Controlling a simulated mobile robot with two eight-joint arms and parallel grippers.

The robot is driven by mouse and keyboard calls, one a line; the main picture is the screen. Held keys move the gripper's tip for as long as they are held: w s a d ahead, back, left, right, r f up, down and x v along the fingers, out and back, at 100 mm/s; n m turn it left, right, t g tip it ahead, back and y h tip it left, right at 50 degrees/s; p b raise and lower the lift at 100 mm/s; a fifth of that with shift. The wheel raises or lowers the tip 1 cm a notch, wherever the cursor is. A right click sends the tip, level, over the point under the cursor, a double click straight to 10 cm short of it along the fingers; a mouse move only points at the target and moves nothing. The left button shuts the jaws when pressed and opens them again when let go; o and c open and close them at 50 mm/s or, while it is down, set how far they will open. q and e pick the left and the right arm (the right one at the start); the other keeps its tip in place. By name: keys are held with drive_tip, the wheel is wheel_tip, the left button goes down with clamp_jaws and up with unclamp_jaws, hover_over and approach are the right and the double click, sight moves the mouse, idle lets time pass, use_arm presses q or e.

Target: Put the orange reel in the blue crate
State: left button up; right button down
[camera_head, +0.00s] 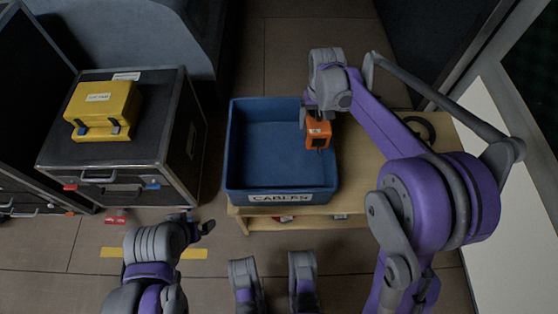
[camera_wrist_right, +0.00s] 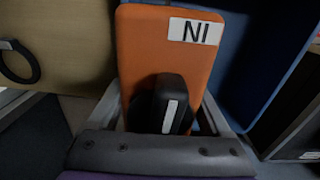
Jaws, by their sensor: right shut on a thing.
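The reel appears above the right wall of the blue crate (camera_head: 280,196), with wood on one side and blue on the other in the wrist view.
The crate stands on a light wooden table (camera_head: 365,180); a black ring-shaped thing (camera_head: 421,128) lies at its right. A black case (camera_head: 150,150) with a yellow box (camera_head: 103,104) on top stands left of the crate. Floor shows between case and crate.

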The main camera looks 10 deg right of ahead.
drive_tip(key=b, duration=0.4)
hover_over(307, 159)
wheel_tip(307, 159, down, 15)
drive_tip(key=shift+f, duration=0.15)
drive_tip(key=shift+f+b, duration=0.65)
drive_tip(key=shift+f, duration=2.15)
drive_tip(key=shift+r, duration=0.1)
drive_tip(key=shift+f, duration=0.25)
unclamp_jaws()
drive_tip(key=shift+r, duration=0.1)
